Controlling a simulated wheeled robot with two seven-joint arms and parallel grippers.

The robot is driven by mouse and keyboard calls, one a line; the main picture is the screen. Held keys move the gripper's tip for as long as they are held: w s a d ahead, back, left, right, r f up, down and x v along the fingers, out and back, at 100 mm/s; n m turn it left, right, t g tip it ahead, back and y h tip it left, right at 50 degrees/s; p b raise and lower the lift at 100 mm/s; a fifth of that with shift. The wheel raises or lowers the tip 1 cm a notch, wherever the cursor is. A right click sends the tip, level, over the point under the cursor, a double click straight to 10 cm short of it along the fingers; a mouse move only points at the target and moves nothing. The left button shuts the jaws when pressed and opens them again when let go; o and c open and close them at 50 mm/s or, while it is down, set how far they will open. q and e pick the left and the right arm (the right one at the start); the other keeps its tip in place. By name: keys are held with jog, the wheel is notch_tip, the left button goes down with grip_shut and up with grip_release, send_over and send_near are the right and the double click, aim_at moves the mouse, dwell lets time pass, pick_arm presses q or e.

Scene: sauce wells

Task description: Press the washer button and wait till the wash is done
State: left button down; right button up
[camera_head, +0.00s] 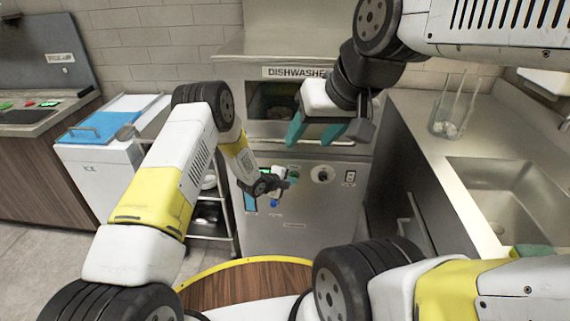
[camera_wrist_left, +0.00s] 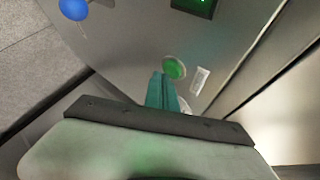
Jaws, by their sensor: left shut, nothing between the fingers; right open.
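The dishwasher (camera_head: 335,222) stands in the middle of the head view, a steel machine with a "DISHWASHE…" sign above a dark opening (camera_head: 270,105). In the left wrist view a round green button (camera_wrist_left: 174,68) sits on its front panel, beside a small white label. My left gripper (camera_head: 289,183) is at this panel. Its teal fingers (camera_wrist_left: 158,80) are shut and empty, with the tips right beside the button; I cannot tell whether they touch it. My right gripper (camera_head: 313,133) is open and empty, in front of the upper part of the machine.
A blue knob (camera_wrist_left: 74,9) and a dark display (camera_wrist_left: 195,6) are on the panel near the button. A sink (camera_head: 510,195) and a counter with a clear glass container (camera_head: 450,118) stand at the right. A white bin with a blue lid (camera_head: 95,127) stands at the left.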

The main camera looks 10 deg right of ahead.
pick_arm(q)
jog(key=shift+w+d, duration=0.15)
jog(key=shift+w, duration=0.3)
dwell(0.6)
jog(key=shift+s, duration=0.15)
jog(key=shift+s+a, duration=0.3)
jog(key=shift+s, duration=0.4)
jog(key=shift+s+a, duration=0.2)
jog(key=shift+s, duration=0.6)
jog(key=shift+s+a, duration=0.25)
jog(key=shift+s, duration=0.55)
jog(key=shift+s+a, duration=0.2)
jog(key=shift+s, duration=0.6)
